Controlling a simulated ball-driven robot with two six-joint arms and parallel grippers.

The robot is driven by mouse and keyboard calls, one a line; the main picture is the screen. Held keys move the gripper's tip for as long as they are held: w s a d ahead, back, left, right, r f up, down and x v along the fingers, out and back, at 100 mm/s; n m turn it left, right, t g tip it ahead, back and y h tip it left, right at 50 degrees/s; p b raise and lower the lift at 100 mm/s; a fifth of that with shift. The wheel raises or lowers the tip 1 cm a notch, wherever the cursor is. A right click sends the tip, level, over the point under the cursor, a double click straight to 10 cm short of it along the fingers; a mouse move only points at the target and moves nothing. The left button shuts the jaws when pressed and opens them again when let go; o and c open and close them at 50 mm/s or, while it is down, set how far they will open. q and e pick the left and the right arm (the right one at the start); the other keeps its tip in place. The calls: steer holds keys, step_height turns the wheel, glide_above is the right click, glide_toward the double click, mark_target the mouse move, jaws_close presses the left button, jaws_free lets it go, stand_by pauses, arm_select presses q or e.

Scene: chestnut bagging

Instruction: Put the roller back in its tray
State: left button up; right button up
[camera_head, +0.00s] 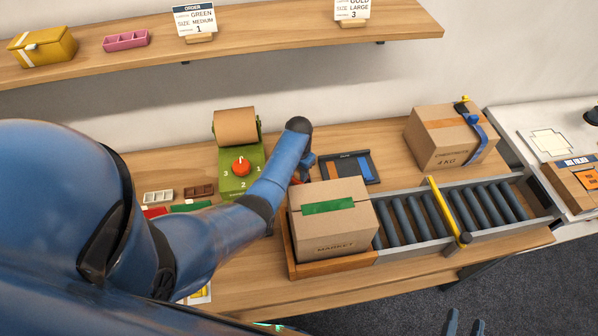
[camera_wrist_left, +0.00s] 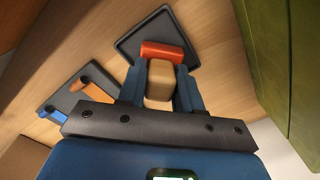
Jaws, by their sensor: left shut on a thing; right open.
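The roller has an orange cylinder (camera_wrist_left: 168,52) and a pale wooden handle (camera_wrist_left: 160,80). My left gripper (camera_wrist_left: 160,88) is shut on the handle in the left wrist view. The orange cylinder is over a dark square tray (camera_wrist_left: 130,44); I cannot tell whether it touches the tray. In the head view my left gripper (camera_head: 301,172) is mostly hidden by my arm, behind the box, and the roller's tray cannot be made out. My right gripper (camera_head: 465,323) is open and empty at the bottom edge of the head view.
A second dark tray (camera_head: 366,160) with a blue and an orange tool lies to the right of my left gripper. A carton with green tape (camera_head: 350,235) stands close in front. A green dispenser (camera_head: 238,185) with a brown paper roll is to the left. A conveyor (camera_head: 410,220) runs right.

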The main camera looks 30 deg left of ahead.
arm_select(q)
steer(key=shift+s+f+b, duration=0.2)
steer(key=shift+f+b, duration=0.1)
steer(key=shift+f, duration=0.1)
steer(key=shift+s+d, duration=0.1)
jaws_close()
steer(key=o, duration=1)
jaws_free()
steer(key=shift+s+f, duration=0.1)
steer(key=shift+f, duration=0.1)
steer(key=shift+w+r+p, duration=0.25)
steer(key=shift+r+p, duration=0.25)
steer(key=shift+r, duration=0.35)
step_height(320, 180, up, 12)
steer(key=shift+b, duration=0.4)
steer(key=shift+w, duration=0.1)
